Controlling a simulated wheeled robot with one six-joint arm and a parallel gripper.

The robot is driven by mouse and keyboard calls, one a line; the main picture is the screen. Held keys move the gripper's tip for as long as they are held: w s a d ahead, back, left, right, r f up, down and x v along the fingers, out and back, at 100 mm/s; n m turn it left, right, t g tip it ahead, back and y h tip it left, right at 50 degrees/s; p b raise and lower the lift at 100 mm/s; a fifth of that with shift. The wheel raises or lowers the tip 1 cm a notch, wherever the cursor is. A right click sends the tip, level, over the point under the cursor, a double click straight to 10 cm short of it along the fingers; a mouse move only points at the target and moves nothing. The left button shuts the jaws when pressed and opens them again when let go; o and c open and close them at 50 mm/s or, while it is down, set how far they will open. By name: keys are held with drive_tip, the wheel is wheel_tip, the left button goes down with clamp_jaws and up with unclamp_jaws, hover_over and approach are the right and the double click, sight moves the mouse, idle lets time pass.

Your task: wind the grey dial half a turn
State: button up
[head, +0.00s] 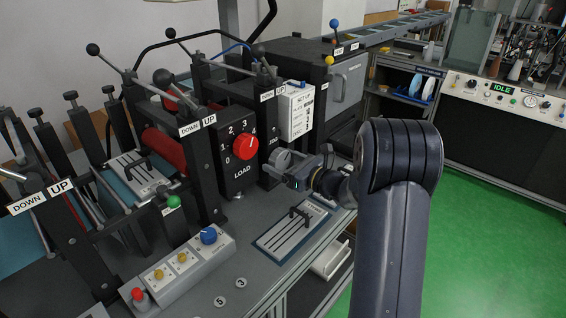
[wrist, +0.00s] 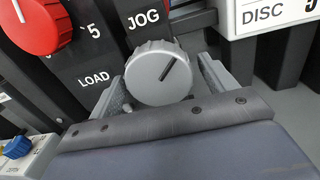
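The grey dial (wrist: 152,78) is a ribbed round knob on a dark panel below the JOG label. Its dark pointer line slants to the upper right in the wrist view. My gripper (wrist: 162,84) is open, with one finger on either side of the dial. A small gap shows at the right finger; whether the left finger touches is unclear. In the head view my gripper (head: 291,168) is at the dial (head: 279,157), which it partly hides.
A red LOAD dial (head: 246,146) is close to the left on the neighbouring panel. Black posts and levers crowd the left.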

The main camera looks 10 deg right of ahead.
drive_tip(key=c, duration=0.9)
drive_tip(key=shift+o, duration=0.2)
drive_tip(key=shift+m, duration=0.4)
drive_tip(key=m+p, duration=0.2)
drive_tip(key=m, duration=0.2)
drive_tip(key=shift+r+m+p, duration=0.1)
drive_tip(key=shift+m+p, duration=0.2)
drive_tip(key=shift+p, duration=0.1)
drive_tip(key=m+p, duration=0.2)
drive_tip(key=m, duration=0.3)
drive_tip(key=shift+a+p, duration=0.1)
drive_tip(key=shift+p, duration=0.25)
drive_tip(key=shift+m, duration=0.3)
drive_tip(key=o, duration=1)
drive_tip(key=shift+c, duration=0.2)
